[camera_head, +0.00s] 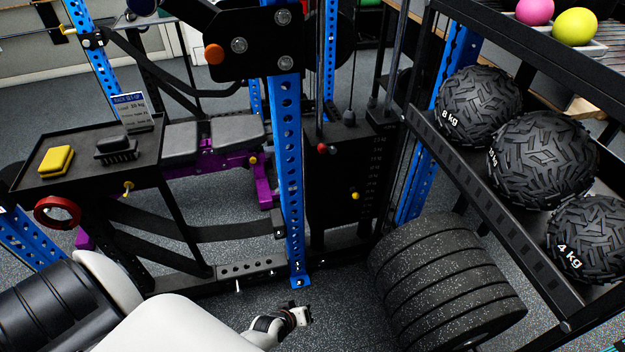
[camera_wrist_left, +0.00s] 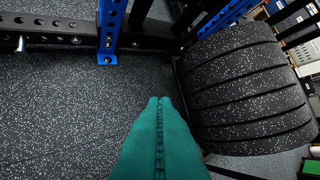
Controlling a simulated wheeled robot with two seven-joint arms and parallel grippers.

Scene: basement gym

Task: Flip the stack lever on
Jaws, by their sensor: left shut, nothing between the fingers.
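The black weight stack (camera_head: 345,185) stands behind the blue upright in the middle of the head view. A small lever with a red knob (camera_head: 322,148) sticks out near its top, and a yellow pin knob (camera_head: 355,195) sits lower on it. The lever's exact setting is too small to tell. My left gripper (camera_head: 303,315) is low over the floor in front of the upright, well below the lever and apart from it. In the left wrist view its teal fingers (camera_wrist_left: 159,102) are together and empty, pointing at the upright's foot. The lever does not show there.
The blue upright (camera_head: 290,170) stands just left of the stack. Thick black plates (camera_head: 440,275) are close on the right, below a rack of textured balls (camera_head: 540,160). A tray (camera_head: 75,178) with a yellow block is at the left. Speckled floor near the gripper is clear.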

